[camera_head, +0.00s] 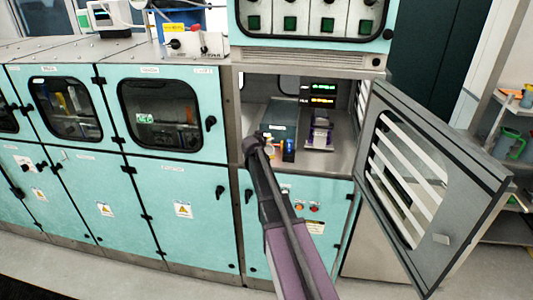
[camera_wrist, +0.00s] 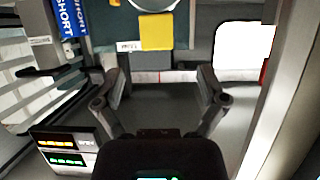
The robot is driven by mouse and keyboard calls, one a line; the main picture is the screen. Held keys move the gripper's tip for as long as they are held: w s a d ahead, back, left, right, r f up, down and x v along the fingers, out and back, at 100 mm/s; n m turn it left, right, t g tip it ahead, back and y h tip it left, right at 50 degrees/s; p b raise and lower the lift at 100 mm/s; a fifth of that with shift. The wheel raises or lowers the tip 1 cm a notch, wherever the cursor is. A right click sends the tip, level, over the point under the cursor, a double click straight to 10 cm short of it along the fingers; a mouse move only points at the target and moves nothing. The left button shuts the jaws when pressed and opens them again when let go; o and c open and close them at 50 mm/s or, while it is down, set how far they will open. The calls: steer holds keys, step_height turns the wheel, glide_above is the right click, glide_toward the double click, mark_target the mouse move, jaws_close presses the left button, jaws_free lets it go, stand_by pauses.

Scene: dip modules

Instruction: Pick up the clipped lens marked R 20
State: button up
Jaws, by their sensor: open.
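My gripper (camera_wrist: 160,82) is open, with its two fingers spread and nothing between them in the wrist view. Past the fingertips, at the top edge of that view, part of a pale round disc (camera_wrist: 152,4) shows above a yellow label (camera_wrist: 157,32) on a dark teal panel. It may be a lens, but I cannot read R 20 on it. In the head view my arm reaches into the open cabinet bay, and its end (camera_head: 254,148) is beside a dark box (camera_head: 281,126). No lens can be made out there.
Small lit displays (camera_head: 320,87) stand at the bay's back and also show in the wrist view (camera_wrist: 62,150). A purple-fronted unit (camera_head: 320,132) stands right of the box. The slatted door (camera_head: 412,180) hangs open at the right. The bay's side walls are close.

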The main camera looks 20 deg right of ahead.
mark_target(267, 135)
steer(key=shift+x, duration=0.8)
steer(key=shift+b+x, duration=1.05)
steer(key=shift+x, duration=1.6)
steer(key=shift+s+d+r, duration=0.1)
steer(key=shift+d, duration=0.05)
jaws_close()
